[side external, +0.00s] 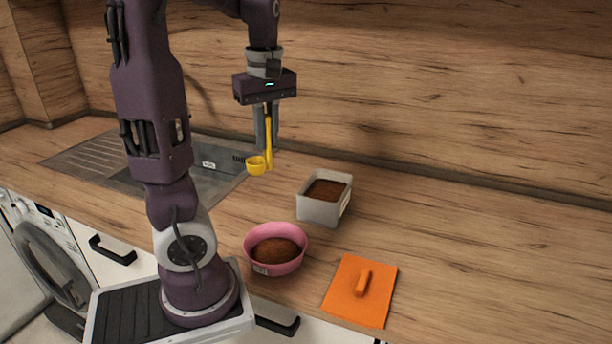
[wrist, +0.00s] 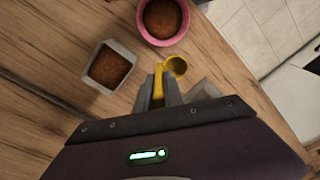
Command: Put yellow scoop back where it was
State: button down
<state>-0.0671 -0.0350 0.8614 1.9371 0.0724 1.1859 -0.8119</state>
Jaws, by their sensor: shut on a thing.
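The yellow scoop (side external: 257,164) is held in my gripper (side external: 266,132), with its handle upright between the fingers and its cup hanging below to the left. The scoop is raised above the counter, near the sink's right end. The wrist view also shows the scoop (wrist: 175,66) at the tips of my gripper (wrist: 160,90). I cannot see whether its cup holds anything. The pink bowl (side external: 277,272) and the grey box (side external: 320,209) both hold brown granular stuff. They also show in the wrist view, the pink bowl (wrist: 143,35) at the top and the grey box (wrist: 92,79) at the left.
An orange cloth (side external: 343,308) lies at the front right with an orange piece (side external: 362,284) on it. A sink with a drainboard (side external: 95,152) lies at the back left. The counter (side external: 500,250) to the right is clear. A wood splashback (side external: 430,90) stands behind.

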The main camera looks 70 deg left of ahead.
jog(key=w+f+m, duration=0.3)
jog(key=w+m, duration=0.4)
jog(key=w, duration=1.6)
jog(key=w+d+f+m, duration=0.2)
jog(key=w+f+m, duration=0.1)
jog(key=w+f, duration=0.3)
jog(key=shift+m, duration=0.3)
jog(key=f, duration=0.6)
jog(key=w+f, duration=0.1)
jog(key=f, duration=0.1)
jog(key=shift+d+f, duration=0.2)
jog(key=shift+f, duration=0.2)
jog(key=shift+f, duration=0.2)
jog(key=c, duration=1.5)
grip_release()
jog(key=shift+o, duration=0.2)
